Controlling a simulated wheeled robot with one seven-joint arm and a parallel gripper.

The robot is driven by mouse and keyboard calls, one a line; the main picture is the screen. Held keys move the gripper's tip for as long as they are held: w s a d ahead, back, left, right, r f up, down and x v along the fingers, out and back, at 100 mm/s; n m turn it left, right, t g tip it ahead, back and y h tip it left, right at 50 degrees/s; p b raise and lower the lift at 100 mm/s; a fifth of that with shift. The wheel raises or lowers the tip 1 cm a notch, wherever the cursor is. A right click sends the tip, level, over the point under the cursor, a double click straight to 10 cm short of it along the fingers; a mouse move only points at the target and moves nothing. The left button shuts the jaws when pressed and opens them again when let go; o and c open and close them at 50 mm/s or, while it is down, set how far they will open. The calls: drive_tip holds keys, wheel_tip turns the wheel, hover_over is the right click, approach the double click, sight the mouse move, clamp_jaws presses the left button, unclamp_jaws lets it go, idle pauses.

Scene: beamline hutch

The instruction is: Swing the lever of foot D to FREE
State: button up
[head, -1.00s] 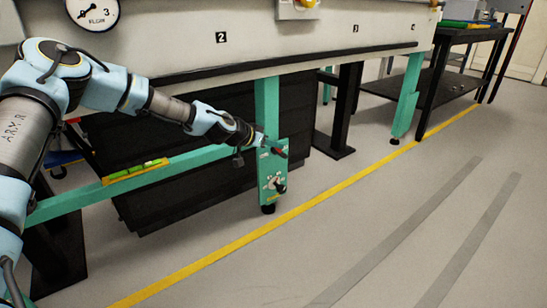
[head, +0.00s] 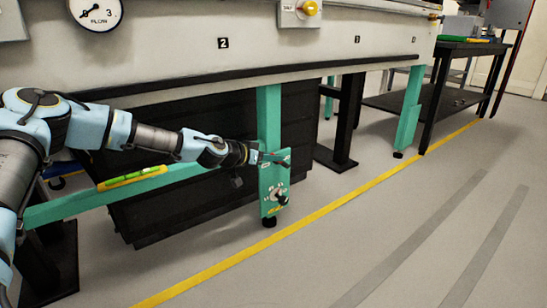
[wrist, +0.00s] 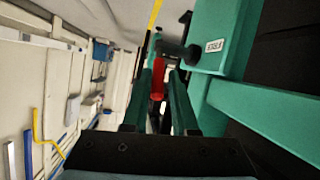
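The green foot plate (head: 269,207) is at the bottom of the middle bench leg. A lever with a red grip (head: 281,161) is near its top. In the wrist view the red grip (wrist: 158,80) lies between the fingertips, close to the left finger, with a narrow gap at the right. My gripper (head: 266,157) reaches the plate from the left; its green fingers (wrist: 161,88) stand apart. A dark pivot arm (wrist: 178,51) joins the lever to the plate. A small white label (wrist: 214,46) beside it is too small to read.
A round dial with a dark knob (head: 282,198) is lower on the plate. A green crossbar with a yellow level (head: 132,178) runs left of the leg. A dark cabinet (head: 190,215) stands behind. The floor right of the yellow line (head: 350,196) is clear.

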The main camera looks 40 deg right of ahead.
drive_tip(key=o, duration=0.3)
drive_tip(key=shift+r, duration=0.1)
wheel_tip(320, 180, up, 10)
drive_tip(key=p, duration=0.4)
drive_tip(key=shift+s+d, duration=0.1)
idle(0.5)
